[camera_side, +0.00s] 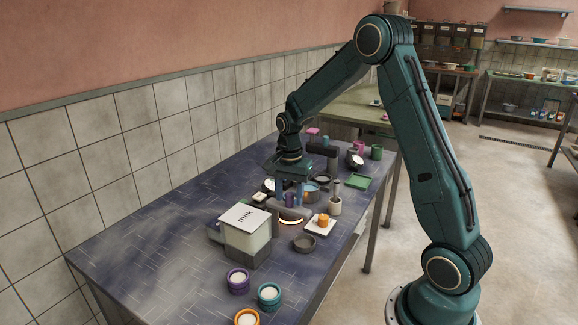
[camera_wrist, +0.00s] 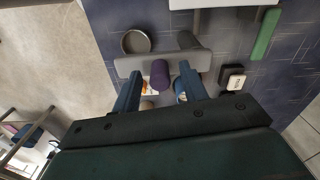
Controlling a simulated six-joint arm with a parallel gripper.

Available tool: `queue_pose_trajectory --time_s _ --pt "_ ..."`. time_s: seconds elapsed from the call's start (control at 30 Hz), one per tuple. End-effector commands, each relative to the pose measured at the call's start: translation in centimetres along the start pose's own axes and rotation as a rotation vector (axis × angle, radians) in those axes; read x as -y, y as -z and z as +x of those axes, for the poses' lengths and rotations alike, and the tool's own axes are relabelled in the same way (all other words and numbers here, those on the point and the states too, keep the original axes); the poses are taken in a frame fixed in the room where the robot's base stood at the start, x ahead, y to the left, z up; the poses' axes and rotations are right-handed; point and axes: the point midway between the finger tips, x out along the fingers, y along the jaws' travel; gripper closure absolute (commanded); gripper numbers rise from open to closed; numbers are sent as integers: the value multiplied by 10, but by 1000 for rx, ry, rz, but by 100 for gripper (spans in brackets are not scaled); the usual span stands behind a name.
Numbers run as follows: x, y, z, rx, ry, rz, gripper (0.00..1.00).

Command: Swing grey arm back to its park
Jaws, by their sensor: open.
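The grey arm (camera_wrist: 190,60) is a flat rounded bar that lies across the wrist view, with an upright purple knob (camera_wrist: 160,75) on it. In the side view the grey arm (camera_side: 289,212) is beside the milk box, above a glowing ring, with the purple knob partly hidden by my fingers. My gripper (camera_wrist: 160,88) is open, with one blue finger on each side of the knob and a visible gap to both. It points down in the side view (camera_side: 287,190). I cannot tell how low the fingertips are along the knob.
The milk box (camera_side: 246,232) stands close in front of the grey arm. A round grey dish (camera_side: 304,244) and a white plate (camera_side: 313,229) with an orange cup (camera_side: 323,219) are at the right. Jars (camera_side: 269,293) stand at the near edge. The table's left part is clear.

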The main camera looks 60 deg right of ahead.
Motion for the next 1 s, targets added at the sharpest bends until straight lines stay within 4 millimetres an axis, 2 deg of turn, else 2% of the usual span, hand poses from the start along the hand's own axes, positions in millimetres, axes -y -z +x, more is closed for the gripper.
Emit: queue_pose_trajectory --time_s 0.27,0.73,1.0 --pt "1 0 -29 -2 4 0 57" --pt "1 0 -107 -2 4 0 57" --pt "0 0 -131 0 1 0 57"
